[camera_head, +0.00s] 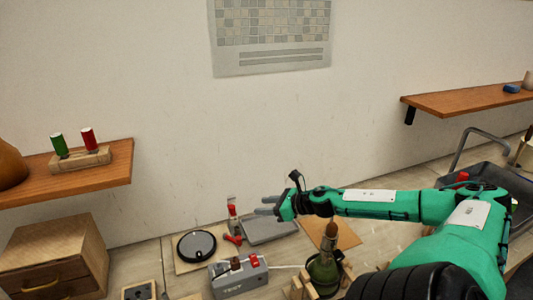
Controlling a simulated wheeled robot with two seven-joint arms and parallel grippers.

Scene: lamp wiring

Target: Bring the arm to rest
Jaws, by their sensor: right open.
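My right arm (380,204) is green and comes in from the lower right. It reaches left above the bench. Its gripper (264,206) points left with grey fingers and is open, with nothing seen between them. It is over the area of a grey flat tray (270,230). A green lamp body (323,272) with a brown top stands in a wooden holder below the forearm. A grey test box (238,276) marked TEST sits to its left. My left gripper is not in view.
A round black disc (197,245) lies on a board at the left. A red-handled tool (233,213) stands near the gripper. A wooden drawer box (52,255) is at the far left. Wall shelves hold spools (88,138) at left and a blue item (511,88) at right.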

